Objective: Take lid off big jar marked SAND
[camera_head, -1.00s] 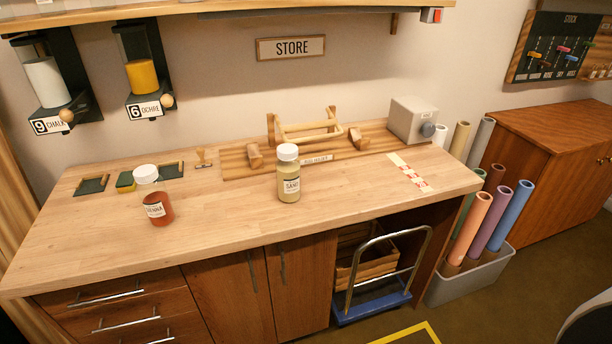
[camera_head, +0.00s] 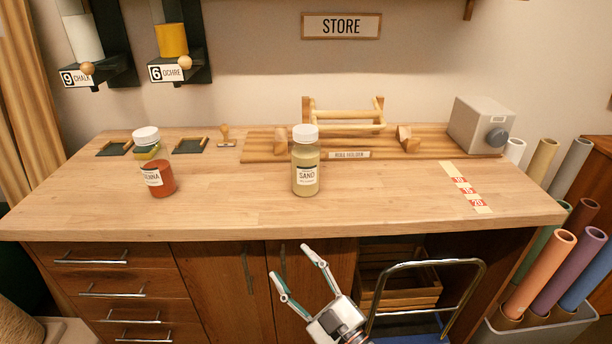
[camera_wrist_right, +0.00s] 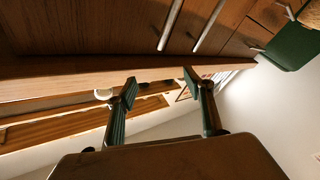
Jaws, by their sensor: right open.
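The big jar marked SAND (camera_head: 305,170) stands upright on the bench, clear with pale yellow-green contents. Its white lid (camera_head: 305,133) is on it. My right gripper (camera_head: 289,260) is open and empty, in front of the bench and below its front edge, apart from the jar. In the right wrist view its two fingers (camera_wrist_right: 160,86) are spread with the bench edge beyond them. A small white round thing (camera_wrist_right: 103,94) shows beside one finger there; I cannot tell which lid it is. My left gripper is not in view.
A SIENNA jar (camera_head: 161,181) with a white lid stands left of the SAND jar. A wooden roll holder (camera_head: 345,145) lies behind it, and a grey box (camera_head: 482,125) stands at the right. The bench top (camera_head: 235,205) is clear between the jars. A trolley (camera_head: 430,265) stands below.

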